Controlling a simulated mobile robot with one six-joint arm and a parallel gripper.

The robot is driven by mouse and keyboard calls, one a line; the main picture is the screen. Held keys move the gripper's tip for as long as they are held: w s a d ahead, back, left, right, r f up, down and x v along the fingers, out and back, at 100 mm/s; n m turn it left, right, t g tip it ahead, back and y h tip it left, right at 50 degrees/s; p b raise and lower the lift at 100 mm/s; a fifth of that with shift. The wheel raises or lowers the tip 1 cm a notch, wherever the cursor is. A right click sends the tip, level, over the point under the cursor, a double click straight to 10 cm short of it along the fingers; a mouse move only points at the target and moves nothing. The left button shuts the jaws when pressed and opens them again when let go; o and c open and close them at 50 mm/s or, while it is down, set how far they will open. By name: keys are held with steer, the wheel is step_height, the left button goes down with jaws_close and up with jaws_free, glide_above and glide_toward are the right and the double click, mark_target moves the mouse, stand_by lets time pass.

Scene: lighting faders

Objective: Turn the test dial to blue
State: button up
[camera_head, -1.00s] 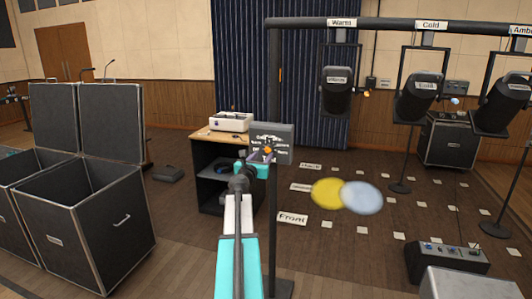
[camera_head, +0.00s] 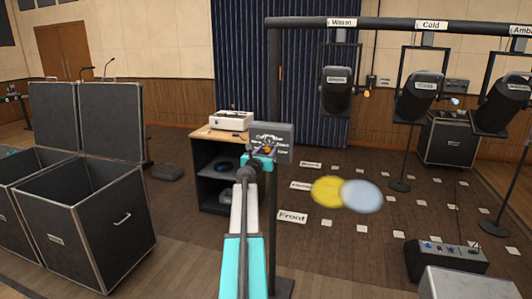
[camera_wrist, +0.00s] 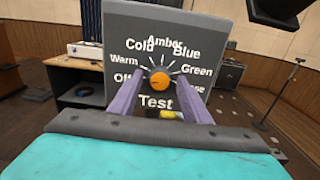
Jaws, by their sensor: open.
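The test dial (camera_wrist: 160,81) is an orange knob on a grey panel (camera_wrist: 118,38) marked "Test", in the middle of the wrist view. White labels ring it: Off, Warm, Cold, Amber, Blue (camera_wrist: 187,52) at upper right, Green, and one partly hidden. I cannot tell clearly which label the knob points to. My gripper (camera_wrist: 159,79) is open, with one purple finger on each side of the knob. I cannot tell whether the fingers touch it. In the head view the panel (camera_head: 284,146) is on an upright post, and my gripper (camera_head: 267,150) is in front of it.
Lamps labelled Warm (camera_head: 337,92), Cold (camera_head: 421,96) and Amber hang from the overhead bar at right. Yellow (camera_head: 326,192) and pale blue (camera_head: 362,197) light spots show at centre right. A control box (camera_head: 446,262) sits at lower right. Open black cases (camera_head: 95,235) stand at left.

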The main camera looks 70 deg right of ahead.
steer(key=c, duration=0.8)
steer(key=shift+a, duration=0.3)
steer(key=shift+c, duration=1.2)
steer(key=shift+d, duration=0.25)
